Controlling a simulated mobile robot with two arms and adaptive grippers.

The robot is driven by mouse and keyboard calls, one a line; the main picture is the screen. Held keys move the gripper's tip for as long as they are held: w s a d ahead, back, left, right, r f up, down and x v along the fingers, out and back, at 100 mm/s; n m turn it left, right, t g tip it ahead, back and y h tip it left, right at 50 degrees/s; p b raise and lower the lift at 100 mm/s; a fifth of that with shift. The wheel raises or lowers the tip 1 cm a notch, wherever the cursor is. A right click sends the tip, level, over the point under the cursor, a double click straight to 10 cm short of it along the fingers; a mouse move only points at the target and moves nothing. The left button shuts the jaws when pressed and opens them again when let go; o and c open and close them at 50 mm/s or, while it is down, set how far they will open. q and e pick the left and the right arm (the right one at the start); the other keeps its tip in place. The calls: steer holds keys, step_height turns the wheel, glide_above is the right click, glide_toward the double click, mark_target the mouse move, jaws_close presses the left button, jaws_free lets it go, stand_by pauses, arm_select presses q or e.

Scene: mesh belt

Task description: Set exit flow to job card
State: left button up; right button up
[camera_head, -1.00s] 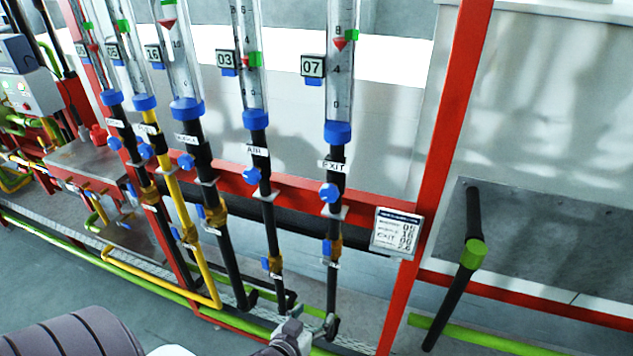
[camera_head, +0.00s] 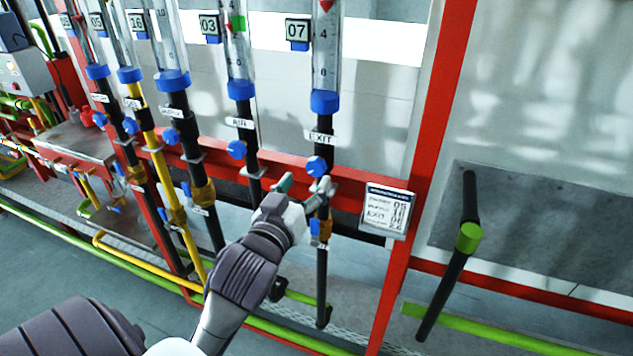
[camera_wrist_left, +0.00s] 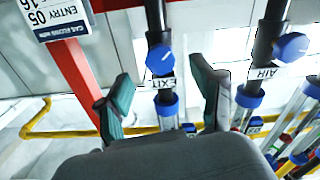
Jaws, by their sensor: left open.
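The EXIT flow tube (camera_head: 326,60) has a 07 tag (camera_head: 298,30) beside it and a red float (camera_head: 327,5) at the top edge of the head view. Its blue knob (camera_head: 317,166) sits just under the EXIT label; it also shows in the left wrist view (camera_wrist_left: 159,60). The job card (camera_head: 386,210) hangs on the red frame to the right; its small figures are hard to read. My left gripper (camera_head: 303,187) is open and empty just below the knob. In the left wrist view its fingers (camera_wrist_left: 160,82) stand apart on either side of the EXIT pipe.
The AIR tube (camera_head: 238,50), tagged 03, and its blue knob (camera_head: 236,149) stand close to the left, with several more tubes beyond. A red upright (camera_head: 430,130) stands right of the job card. A black pipe with a green collar (camera_head: 469,238) is further right.

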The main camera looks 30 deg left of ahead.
mark_target(314, 169)
arm_select(q)
steer(key=p+x, duration=0.1)
steer(key=x, duration=0.4)
steer(key=shift+w+a+r+p, duration=0.1)
steer(key=shift+w+p, duration=0.05)
steer(key=shift+p, duration=0.15)
steer(key=shift+w+a, duration=0.1)
steer(key=shift+w, duration=0.35)
arm_select(e)
steer(key=shift+r, duration=0.25)
